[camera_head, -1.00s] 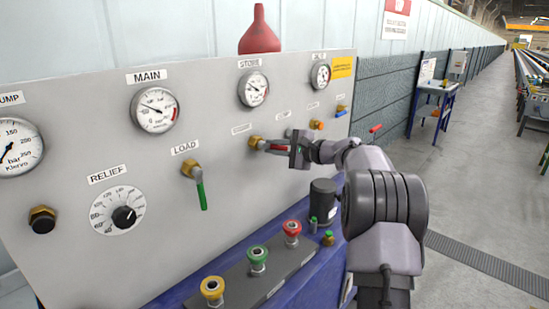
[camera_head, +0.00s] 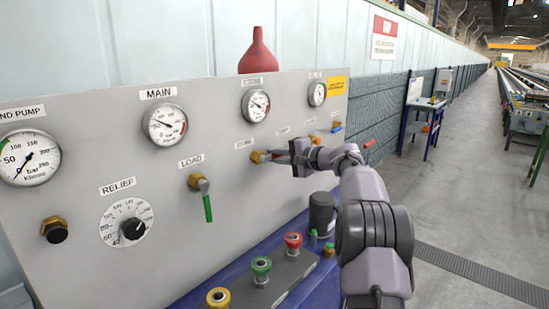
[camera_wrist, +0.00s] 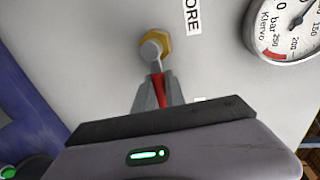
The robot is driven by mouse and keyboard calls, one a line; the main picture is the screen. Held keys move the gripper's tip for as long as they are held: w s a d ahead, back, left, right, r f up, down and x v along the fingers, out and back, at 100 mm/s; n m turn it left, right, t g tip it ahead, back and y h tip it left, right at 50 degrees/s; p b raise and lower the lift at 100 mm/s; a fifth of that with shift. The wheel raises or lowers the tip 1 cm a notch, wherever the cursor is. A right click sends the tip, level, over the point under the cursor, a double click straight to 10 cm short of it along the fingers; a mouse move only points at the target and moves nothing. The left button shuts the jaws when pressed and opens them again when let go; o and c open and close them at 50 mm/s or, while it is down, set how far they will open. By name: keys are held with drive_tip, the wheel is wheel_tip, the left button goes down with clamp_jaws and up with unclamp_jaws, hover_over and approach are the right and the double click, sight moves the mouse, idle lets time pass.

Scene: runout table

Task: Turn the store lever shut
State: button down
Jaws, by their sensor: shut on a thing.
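The store lever has a red handle (camera_wrist: 158,86) on a brass valve fitting (camera_head: 260,157) in the panel, beside a label ending in "ORE" in the wrist view. The handle points sideways to the right from its fitting in the head view. My gripper (camera_head: 281,157) comes from the right and is shut around the red handle. In the wrist view my gripper (camera_wrist: 157,98) has a finger on each side of the handle, just below the brass fitting (camera_wrist: 155,44). Much of the handle is hidden by the fingers.
The green load lever (camera_head: 207,207) hangs straight down to the left. Orange and blue valves (camera_head: 335,127) sit to the right. Gauges line the panel (camera_head: 110,260) above. Red, green and yellow couplings (camera_head: 261,267) and a dark cylinder (camera_head: 321,212) stand below the arm.

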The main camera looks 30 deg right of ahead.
drive_tip(key=c, duration=1.4)
unclamp_jaws()
drive_tip(key=p+v, duration=0.2)
drive_tip(key=v, duration=1.5)
drive_tip(key=shift+s+r, duration=0.1)
drive_tip(key=shift+s, duration=0.1)
